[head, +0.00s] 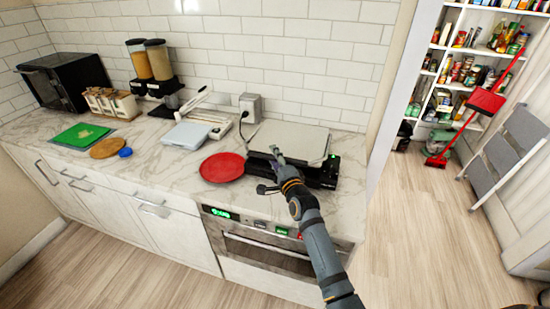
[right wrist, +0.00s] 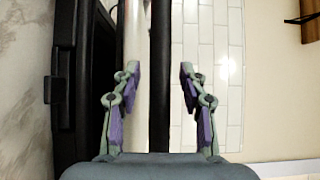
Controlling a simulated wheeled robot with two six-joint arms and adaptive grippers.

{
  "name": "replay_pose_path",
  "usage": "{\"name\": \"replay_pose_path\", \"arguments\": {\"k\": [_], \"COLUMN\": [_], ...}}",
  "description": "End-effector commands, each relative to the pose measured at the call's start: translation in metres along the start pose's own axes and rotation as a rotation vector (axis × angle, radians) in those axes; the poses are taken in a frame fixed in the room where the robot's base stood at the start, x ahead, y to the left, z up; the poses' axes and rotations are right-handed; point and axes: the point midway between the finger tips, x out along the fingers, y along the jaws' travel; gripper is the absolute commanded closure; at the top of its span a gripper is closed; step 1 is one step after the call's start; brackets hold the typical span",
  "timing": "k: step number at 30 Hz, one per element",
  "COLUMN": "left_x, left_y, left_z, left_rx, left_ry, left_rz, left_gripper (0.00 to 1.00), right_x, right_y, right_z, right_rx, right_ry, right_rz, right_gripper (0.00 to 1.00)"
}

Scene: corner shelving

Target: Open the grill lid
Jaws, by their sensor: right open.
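The grill (head: 322,175) is a black appliance on the counter against the tiled wall. Its lid (head: 295,138) has a broad light grey top and lies over the black base, and looks shut or nearly so. My right gripper (head: 277,154) is at the front edge of the lid, its arm reaching in from the lower right. In the right wrist view the right gripper (right wrist: 158,82) is open, its two fingers apart. A dark bar (right wrist: 160,40) and a pale metallic strip run between or behind the fingers; I cannot tell if they touch. My left gripper is not in view.
A red plate (head: 222,167) lies just left of the grill. A white press-like device (head: 190,133), dispensers (head: 155,62) and a green cutting board (head: 82,136) are farther left. An oven (head: 265,248) is below. Open floor lies to the right.

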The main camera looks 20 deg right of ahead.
Motion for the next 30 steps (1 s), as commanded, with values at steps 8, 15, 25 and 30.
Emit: {"name": "replay_pose_path", "arguments": {"k": [8, 15, 25, 30], "left_x": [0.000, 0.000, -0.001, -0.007], "left_y": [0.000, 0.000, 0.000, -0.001], "left_z": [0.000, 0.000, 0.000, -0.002], "left_rx": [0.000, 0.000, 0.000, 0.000], "left_ry": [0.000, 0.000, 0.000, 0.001], "left_rz": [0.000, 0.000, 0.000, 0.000], "left_gripper": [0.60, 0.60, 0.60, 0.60], "right_x": [0.000, -0.001, 0.001, 0.013], "right_y": [0.000, 0.000, -0.002, -0.017], "right_z": [0.000, 0.000, 0.000, -0.003], "right_rx": [0.000, -0.001, -0.001, -0.003], "right_ry": [0.000, 0.000, 0.000, 0.000], "right_rz": [0.000, 0.001, 0.001, -0.004], "right_gripper": [0.79, 1.00, 1.00, 1.00]}}
